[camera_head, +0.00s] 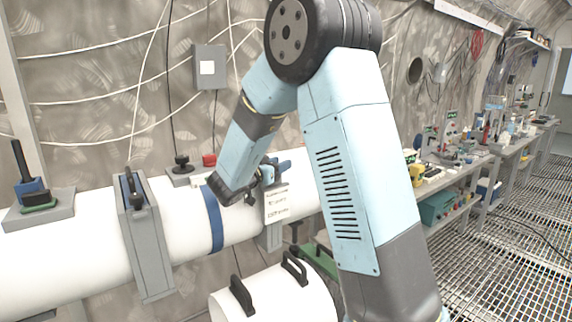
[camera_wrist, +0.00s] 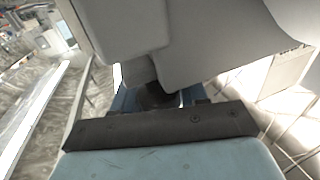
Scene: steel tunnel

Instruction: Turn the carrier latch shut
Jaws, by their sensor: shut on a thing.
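My gripper (camera_head: 268,174) is at the large white pipe (camera_head: 95,230), just right of its blue band. In the wrist view, my blue fingers (camera_wrist: 158,98) are closed about a dark rounded piece (camera_wrist: 153,92), which appears to be the carrier latch's handle. A big grey body (camera_wrist: 220,45) covers most of the view above and hides the fingertips. In the head view, my wrist hides most of the latch, so its angle cannot be told. A paper label (camera_head: 277,206) with writing hangs beside my gripper.
A grey clamp (camera_head: 146,240) wraps the pipe at left, with a black-handled block (camera_head: 38,208) farther left. A red button (camera_head: 209,160) and black knob (camera_head: 182,163) sit behind the pipe. A white cover (camera_head: 270,298) with black handles stands below. Workbenches line the right; the grated floor is open.

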